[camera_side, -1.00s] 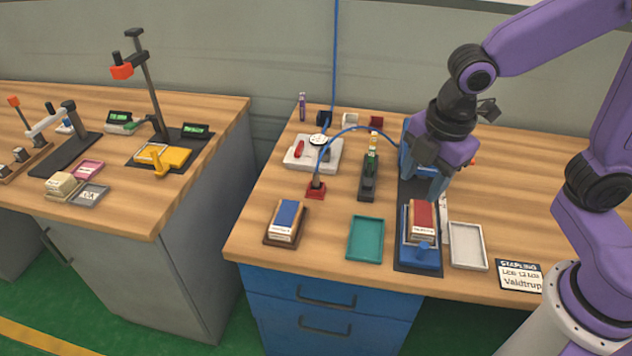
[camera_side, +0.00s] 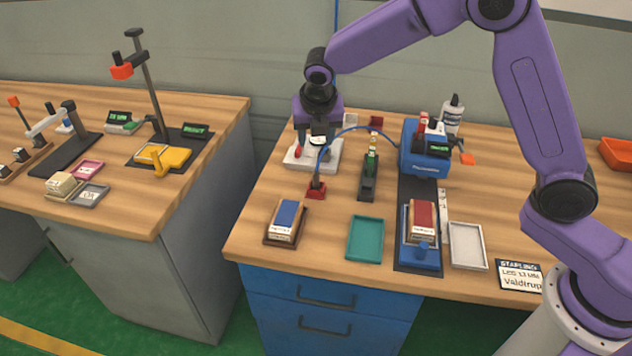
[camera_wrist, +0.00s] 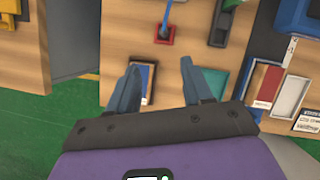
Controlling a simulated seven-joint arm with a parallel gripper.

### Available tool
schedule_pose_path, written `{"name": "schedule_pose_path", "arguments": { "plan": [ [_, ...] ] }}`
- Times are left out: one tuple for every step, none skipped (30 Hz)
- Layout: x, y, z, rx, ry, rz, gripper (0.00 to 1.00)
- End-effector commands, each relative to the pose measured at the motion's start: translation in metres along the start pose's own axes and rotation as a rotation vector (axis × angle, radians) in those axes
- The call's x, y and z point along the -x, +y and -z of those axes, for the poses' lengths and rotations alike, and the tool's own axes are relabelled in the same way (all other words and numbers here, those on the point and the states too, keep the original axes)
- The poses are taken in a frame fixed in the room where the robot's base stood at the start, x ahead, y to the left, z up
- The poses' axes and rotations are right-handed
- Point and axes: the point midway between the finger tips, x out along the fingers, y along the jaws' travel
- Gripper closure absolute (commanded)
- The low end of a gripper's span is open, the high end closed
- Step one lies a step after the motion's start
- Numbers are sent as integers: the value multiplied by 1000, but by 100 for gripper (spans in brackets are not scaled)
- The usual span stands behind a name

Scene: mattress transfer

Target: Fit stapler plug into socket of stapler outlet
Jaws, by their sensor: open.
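The stapler plug (camera_side: 317,180), a dark upright piece, stands in a small red holder (camera_side: 315,192). A blue cable (camera_side: 345,131) arcs from it to the blue stapler (camera_side: 425,155). The white outlet box (camera_side: 328,158), with a red switch at its left, lies behind the holder; its socket is mostly covered in the side view. My gripper (camera_side: 318,128) is over the outlet box, and its fingertips are hard to make out there. In the wrist view, my gripper (camera_wrist: 157,75) is open and empty, with the red holder (camera_wrist: 172,40) beyond the fingers.
A dark green-topped stand (camera_side: 368,185) is right of the plug. A blue-and-white pack (camera_side: 287,217), a teal tray (camera_side: 365,238), a red pack (camera_side: 421,215) and a pale tray (camera_side: 468,245) lie toward the front edge. A white bottle (camera_side: 452,116) stands behind the stapler.

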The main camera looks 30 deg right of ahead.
Motion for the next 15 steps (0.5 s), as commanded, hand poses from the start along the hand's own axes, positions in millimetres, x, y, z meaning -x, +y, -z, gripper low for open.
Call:
{"name": "schedule_pose_path", "arguments": {
  "plan": [
    [-9, -1, 0, -1, 3, 4, 50],
    [-14, -2, 0, -3, 4, 5, 50],
    [-22, -2, 0, -3, 4, 4, 50],
    [-28, -2, 0, -3, 3, 5, 50],
    [-34, -2, 0, -3, 3, 5, 50],
    [-41, -2, 0, -3, 4, 4, 50],
    [-47, -2, 0, -4, 4, 4, 50],
    [-52, -2, 0, -4, 4, 4, 50],
    [-60, -2, 1, -4, 4, 5, 50],
    [-66, -2, 1, -4, 4, 4, 50],
    [-71, -2, 1, -4, 4, 4, 50],
    [-78, -2, 0, -5, 4, 4, 50],
    [-84, -2, 0, -5, 3, 4, 50],
    [-89, -2, 0, -5, 3, 3, 50],
    [-95, -2, 0, -5, 3, 4, 50]
  ]
}}
